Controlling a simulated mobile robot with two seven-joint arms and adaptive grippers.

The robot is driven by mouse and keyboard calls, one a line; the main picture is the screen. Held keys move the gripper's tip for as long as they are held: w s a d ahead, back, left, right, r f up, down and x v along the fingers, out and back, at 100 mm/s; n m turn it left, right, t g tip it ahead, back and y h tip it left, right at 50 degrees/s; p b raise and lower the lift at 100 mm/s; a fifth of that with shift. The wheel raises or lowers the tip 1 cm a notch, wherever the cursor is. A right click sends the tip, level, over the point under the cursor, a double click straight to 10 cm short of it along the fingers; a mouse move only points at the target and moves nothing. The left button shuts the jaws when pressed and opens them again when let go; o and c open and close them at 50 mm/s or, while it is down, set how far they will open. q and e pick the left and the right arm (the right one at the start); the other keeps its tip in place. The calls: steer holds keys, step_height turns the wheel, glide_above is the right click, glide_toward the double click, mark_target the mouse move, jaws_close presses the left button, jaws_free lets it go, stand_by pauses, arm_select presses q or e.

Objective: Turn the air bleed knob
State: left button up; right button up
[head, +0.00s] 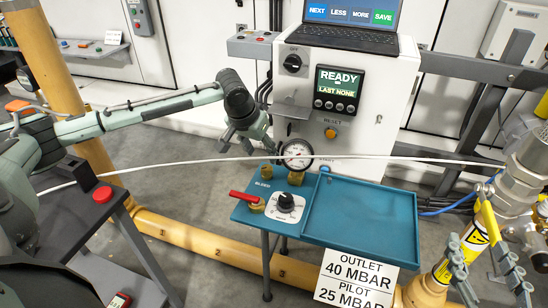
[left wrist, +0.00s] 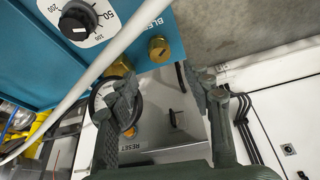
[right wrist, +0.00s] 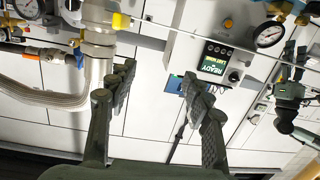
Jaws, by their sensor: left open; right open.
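The brass bleed knob (head: 266,171) stands on the teal bench (head: 360,218) beside the bleed label. It also shows in the left wrist view (left wrist: 158,48), beyond the fingertips. My left gripper (head: 249,144) is open and empty, just behind and above the knob, apart from it. Its fingers (left wrist: 165,82) also show spread in the left wrist view. My right gripper (head: 490,278) is open and empty at the lower right, far from the knob. Its spread fingers show in the right wrist view (right wrist: 157,78).
A pressure gauge (head: 297,154) stands close to the knob. A black dial (head: 286,201) and a red-handled valve (head: 246,198) are in front. A thin white line (head: 400,157) crosses above the bench. The control box (head: 345,115) stands behind. A blue tray (head: 350,205) is empty.

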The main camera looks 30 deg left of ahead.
mark_target(267, 168)
arm_select(q)
steer(key=b+x, duration=0.1)
steer(key=x, duration=0.5)
steer(key=shift+s+f+b, duration=0.1)
steer(key=shift+f+b, duration=0.1)
steer(key=shift+b, duration=0.1)
steer(key=shift+f, duration=0.4)
arm_select(e)
steer(key=s+a+r+t+y, duration=0.2)
steer(key=a+r+t, duration=0.1)
steer(key=r, duration=0.5)
steer(key=shift+r+t+y, duration=0.2)
steer(key=shift+t+y, duration=0.2)
steer(key=shift+t, duration=0.1)
steer(key=shift+s, duration=0.1)
arm_select(q)
steer(key=c, duration=1.2)
